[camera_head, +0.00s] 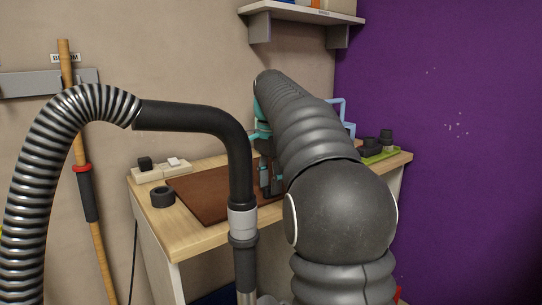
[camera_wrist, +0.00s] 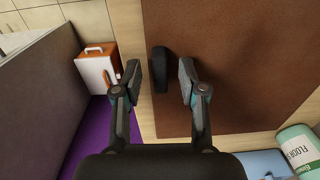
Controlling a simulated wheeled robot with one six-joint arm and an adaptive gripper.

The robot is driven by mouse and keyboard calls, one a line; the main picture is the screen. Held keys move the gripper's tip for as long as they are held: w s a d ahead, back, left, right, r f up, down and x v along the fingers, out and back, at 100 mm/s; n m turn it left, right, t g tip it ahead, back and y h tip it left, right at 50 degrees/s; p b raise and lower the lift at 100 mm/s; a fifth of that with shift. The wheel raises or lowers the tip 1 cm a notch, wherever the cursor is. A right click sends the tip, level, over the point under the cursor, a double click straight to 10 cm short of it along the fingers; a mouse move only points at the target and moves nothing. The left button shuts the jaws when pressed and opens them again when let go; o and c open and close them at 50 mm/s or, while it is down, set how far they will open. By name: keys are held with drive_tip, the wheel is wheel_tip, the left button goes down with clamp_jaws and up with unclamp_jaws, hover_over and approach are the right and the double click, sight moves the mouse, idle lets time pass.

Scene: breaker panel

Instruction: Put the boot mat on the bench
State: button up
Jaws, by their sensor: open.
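The brown boot mat (camera_head: 208,196) lies flat on the wooden bench (camera_head: 190,240) in the head view; my arm hides its right part. In the wrist view the mat (camera_wrist: 235,70) fills the right side, with a strip of bare bench (camera_wrist: 147,118) along its left edge. My gripper (camera_wrist: 168,72) is open near that edge. A dark oblong piece (camera_wrist: 160,68) shows between its fingertips; I cannot tell whether it is part of the mat. In the head view my gripper (camera_head: 270,183) is over the mat's right part, partly hidden by my arm.
A power strip (camera_head: 162,171) and a black ring-shaped item (camera_head: 162,197) stand left of the mat. A green tray (camera_head: 380,155) with dark items is at the bench's back right. In the wrist view are a white-and-orange box (camera_wrist: 98,68) and a floor-cleaner bottle (camera_wrist: 298,148).

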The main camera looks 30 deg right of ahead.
wheel_tip(320, 180, up, 10)
drive_tip(key=p, duration=0.1)
drive_tip(key=shift+s+r, duration=0.15)
drive_tip(key=shift+r, duration=0.1)
idle(0.5)
